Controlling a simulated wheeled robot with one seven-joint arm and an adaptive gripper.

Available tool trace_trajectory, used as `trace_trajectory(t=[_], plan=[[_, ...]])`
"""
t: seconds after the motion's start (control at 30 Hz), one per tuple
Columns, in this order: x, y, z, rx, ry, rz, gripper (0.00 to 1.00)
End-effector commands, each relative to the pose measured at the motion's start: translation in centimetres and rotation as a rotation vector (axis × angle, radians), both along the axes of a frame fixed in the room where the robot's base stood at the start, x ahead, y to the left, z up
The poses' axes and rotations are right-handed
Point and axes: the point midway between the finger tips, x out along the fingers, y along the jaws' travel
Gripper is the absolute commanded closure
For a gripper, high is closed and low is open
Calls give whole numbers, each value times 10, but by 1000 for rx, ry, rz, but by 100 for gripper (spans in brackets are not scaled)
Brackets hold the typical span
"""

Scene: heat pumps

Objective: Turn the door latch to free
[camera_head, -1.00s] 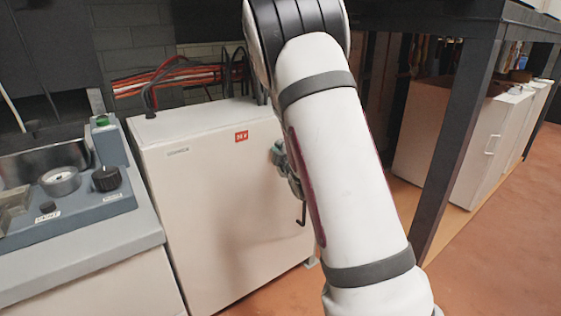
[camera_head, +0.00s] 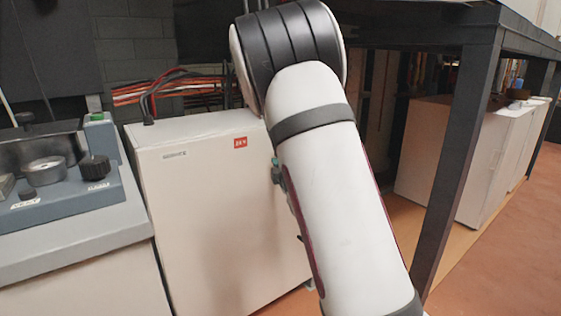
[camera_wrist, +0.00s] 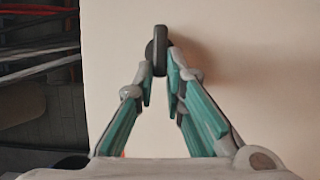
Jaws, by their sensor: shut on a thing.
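The door latch (camera_wrist: 160,47) is a small dark grey knob on the pale cabinet front, upright in the wrist view. My gripper (camera_wrist: 162,80) has teal-lined fingers closed on the latch's lower part, one finger on each side. In the head view my arm hides the latch and most of my gripper (camera_head: 278,170); only a small teal and grey bit shows at the arm's left edge. The white cabinet (camera_head: 210,220) bears a red label near its top right corner.
A grey-blue control bench (camera_head: 70,210) with knobs stands to the left. A black-legged table (camera_head: 465,140) stands at the right, with white cabinets (camera_head: 450,160) beneath it. Red and black cables (camera_head: 175,90) run behind the cabinet. Orange floor is open at the far right.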

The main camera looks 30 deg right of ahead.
Motion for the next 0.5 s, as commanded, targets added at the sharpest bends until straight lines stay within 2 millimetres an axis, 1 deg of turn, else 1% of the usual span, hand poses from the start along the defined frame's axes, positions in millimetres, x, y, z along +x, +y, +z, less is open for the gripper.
trace_trajectory(t=[0.17,0.2,0.27,0.5], plan=[[0,1,-1,-2,4,2,100],[0,1,-1,-2,4,2,82],[0,1,-1,-1,4,2,69],[0,0,-1,-1,1,1,69]])
